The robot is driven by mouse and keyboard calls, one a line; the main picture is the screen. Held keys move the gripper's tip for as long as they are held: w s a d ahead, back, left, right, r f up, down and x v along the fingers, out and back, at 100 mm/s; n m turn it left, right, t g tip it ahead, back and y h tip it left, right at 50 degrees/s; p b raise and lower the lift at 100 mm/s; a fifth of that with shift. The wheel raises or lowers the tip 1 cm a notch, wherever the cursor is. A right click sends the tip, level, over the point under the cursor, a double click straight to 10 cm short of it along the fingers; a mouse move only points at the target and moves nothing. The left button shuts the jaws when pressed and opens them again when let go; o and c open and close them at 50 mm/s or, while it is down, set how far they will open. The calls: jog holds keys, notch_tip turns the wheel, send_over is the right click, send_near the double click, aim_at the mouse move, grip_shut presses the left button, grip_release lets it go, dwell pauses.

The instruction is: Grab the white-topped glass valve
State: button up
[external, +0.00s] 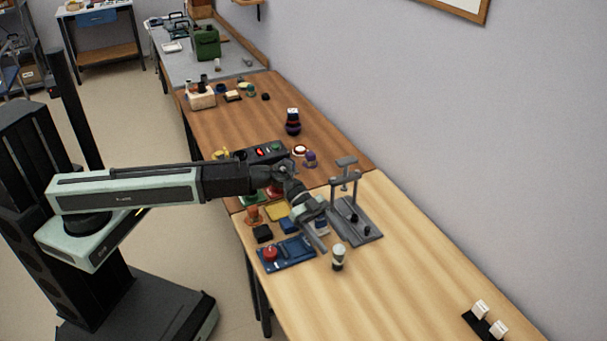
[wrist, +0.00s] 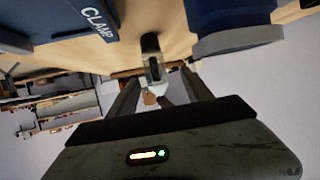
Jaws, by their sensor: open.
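The white-topped glass valve (external: 338,258) stands upright on the light wooden table, with a pale top and a darker lower part. In the wrist view, which looks upside down, a small pale-and-dark upright piece (wrist: 152,58) that looks like the valve shows ahead of the fingers, near the picture's middle. My gripper (external: 322,243) is tilted down just left of the valve. In the wrist view my gripper (wrist: 160,84) is open, its two fingers spread with nothing clearly held between them. I cannot tell the exact gap to the valve.
A blue tray (external: 296,258) with a red knob lies left of the valve. A grey stand (external: 368,238) rises behind it. A blue block marked CLAMP (wrist: 60,20) shows in the wrist view. White-topped switches (external: 481,309) sit far right. The table between is clear.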

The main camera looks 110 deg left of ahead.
aim_at(343, 259)
jog(key=b+x, duration=0.1)
jog(key=x, duration=0.1)
jog(key=shift+w+d+f, duration=0.1)
jog(key=shift+w+f, duration=0.05)
jog(key=shift+w, duration=0.05)
jog(key=b+x, duration=0.1)
jog(key=x, duration=0.1)
jog(key=b+x, duration=0.1)
jog(key=x, duration=0.2)
jog(key=shift+d, duration=0.35)
jog(key=shift+s, duration=0.1)
grip_shut()
